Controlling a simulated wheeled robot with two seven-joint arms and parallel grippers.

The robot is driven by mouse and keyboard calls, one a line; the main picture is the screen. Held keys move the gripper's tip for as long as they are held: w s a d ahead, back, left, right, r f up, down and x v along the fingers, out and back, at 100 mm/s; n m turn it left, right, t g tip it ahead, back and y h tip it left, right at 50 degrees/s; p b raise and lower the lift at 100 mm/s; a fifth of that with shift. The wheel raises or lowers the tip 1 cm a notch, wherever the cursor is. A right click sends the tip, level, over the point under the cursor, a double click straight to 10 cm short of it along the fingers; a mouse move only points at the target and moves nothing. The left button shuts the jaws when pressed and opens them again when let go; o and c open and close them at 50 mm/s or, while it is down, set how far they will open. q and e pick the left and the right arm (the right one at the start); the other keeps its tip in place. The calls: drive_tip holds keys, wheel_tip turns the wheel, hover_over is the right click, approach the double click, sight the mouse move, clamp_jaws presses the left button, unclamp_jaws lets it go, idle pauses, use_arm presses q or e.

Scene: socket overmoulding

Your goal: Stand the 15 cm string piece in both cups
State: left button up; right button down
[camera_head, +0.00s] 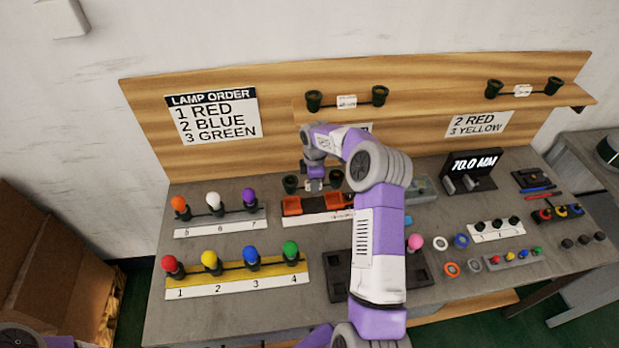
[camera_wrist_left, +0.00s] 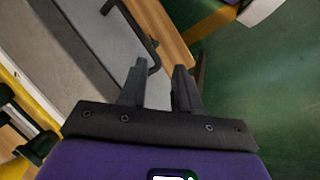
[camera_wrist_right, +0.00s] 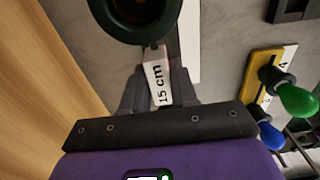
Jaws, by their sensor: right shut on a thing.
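The string piece has two dark sockets, at left (camera_head: 290,184) and right (camera_head: 336,180), with a white label between them. My right gripper (camera_head: 314,178) is shut on its middle. In the right wrist view the label reads "15 cm" (camera_wrist_right: 158,80) between the fingers, and one socket (camera_wrist_right: 138,12) shows at the top. The piece hangs at the back of the bench, over or just behind the orange holders (camera_head: 292,206), which seem to be the cups. My forearm partly hides their right side; contact cannot be told. My left gripper (camera_wrist_left: 158,88) is open and empty, away from the bench top.
Two more string pieces stand on the back shelf, at left (camera_head: 347,101) and right (camera_head: 522,90). Lamp rows stand at left on a yellow strip (camera_head: 236,275) and a grey strip (camera_head: 222,220). A 70.0 MM display (camera_head: 474,162) and small parts are at right.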

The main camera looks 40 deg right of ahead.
drive_tip(key=shift+f+b, duration=1.35)
drive_tip(key=shift+f, duration=0.95)
drive_tip(key=shift+f+b, duration=0.3)
drive_tip(key=shift+f, duration=0.3)
drive_tip(key=shift+f+b, duration=0.75)
drive_tip(key=shift+f, duration=0.75)
drive_tip(key=c, duration=0.8)
unclamp_jaws()
wheel_tip(320, 180, up, 8)
drive_tip(key=shift+f+p, duration=0.2)
drive_tip(key=shift+p, duration=0.45)
